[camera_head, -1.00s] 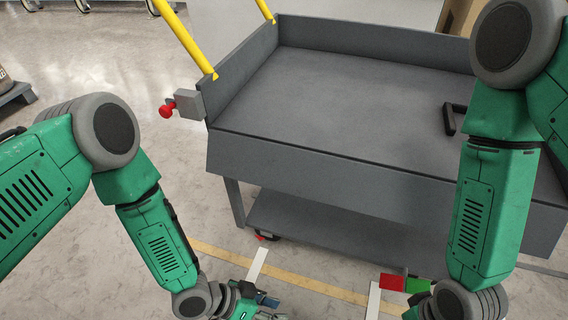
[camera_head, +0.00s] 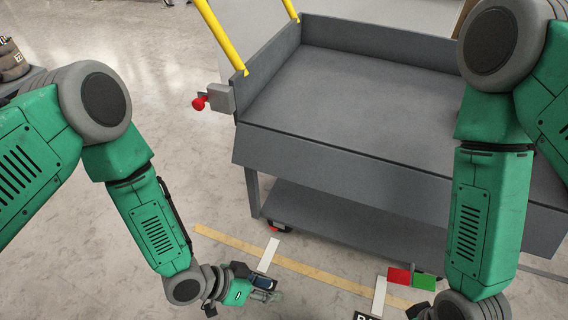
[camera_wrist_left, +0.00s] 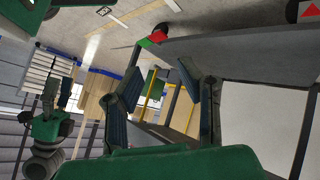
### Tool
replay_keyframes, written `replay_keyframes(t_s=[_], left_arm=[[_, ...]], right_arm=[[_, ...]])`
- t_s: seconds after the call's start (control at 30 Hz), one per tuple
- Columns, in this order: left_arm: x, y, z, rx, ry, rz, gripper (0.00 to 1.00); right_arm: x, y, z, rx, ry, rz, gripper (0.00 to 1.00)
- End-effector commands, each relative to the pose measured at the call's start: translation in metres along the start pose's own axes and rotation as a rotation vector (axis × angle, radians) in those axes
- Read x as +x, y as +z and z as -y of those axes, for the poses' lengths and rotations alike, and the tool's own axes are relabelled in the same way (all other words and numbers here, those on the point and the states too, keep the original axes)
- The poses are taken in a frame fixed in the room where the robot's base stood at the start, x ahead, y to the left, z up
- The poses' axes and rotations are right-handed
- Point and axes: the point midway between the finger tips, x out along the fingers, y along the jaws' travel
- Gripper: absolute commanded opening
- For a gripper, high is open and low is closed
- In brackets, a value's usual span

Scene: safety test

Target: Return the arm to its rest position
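My left arm comes in from the left in the head view, its forearm pointing down. My left gripper (camera_head: 264,290) hangs low in front of the grey cart (camera_head: 340,172), near the floor markings. In the left wrist view, the two fingers of the left gripper (camera_wrist_left: 160,100) stand wide apart with nothing between them. My right arm comes down the right side of the head view, and its gripper is cut off at the bottom edge. A green arm, apparently my right one, shows at the left of the wrist view; its finger state is unclear.
The cart has yellow handle bars (camera_head: 222,38) and a red knob (camera_head: 199,103) at its left corner. The right arm overlaps the cart in view. A yellow floor line (camera_head: 320,276) and red (camera_head: 399,276) and green (camera_head: 424,282) blocks lie below.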

Motion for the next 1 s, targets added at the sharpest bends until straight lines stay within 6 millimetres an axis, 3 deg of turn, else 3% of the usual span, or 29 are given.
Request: replay_keyframes(t_s=[0.2, 0.37, 0.47, 0.6, 0.83, 1.0], left_arm=[[-0.004, -0.016, 0.0, 0.0, -0.018, -0.02, 0.33], [-0.027, 0.005, 0.011, -0.088, -0.097, 0.038, 0.33], [-0.064, 0.039, 0.025, -0.224, -0.23, 0.133, 0.33], [-0.129, 0.089, 0.036, -0.422, -0.442, 0.27, 0.33], [-0.224, 0.144, 0.031, -0.658, -0.73, 0.428, 0.33], [-0.255, 0.118, 0.012, -0.666, -0.741, 0.43, 0.33]], right_arm=[[-0.004, 0.007, 0.0, -0.012, -0.007, 0.008, 0.42], [-0.005, 0.003, -0.006, 0.011, 0.017, -0.006, 0.42], [-0.005, -0.003, -0.017, 0.048, 0.05, -0.028, 0.42], [-0.007, -0.01, -0.035, 0.101, 0.099, -0.062, 0.42], [-0.009, -0.017, -0.059, 0.165, 0.153, -0.102, 0.42], [-0.052, -0.016, -0.054, 0.166, 0.154, -0.103, 0.42]])
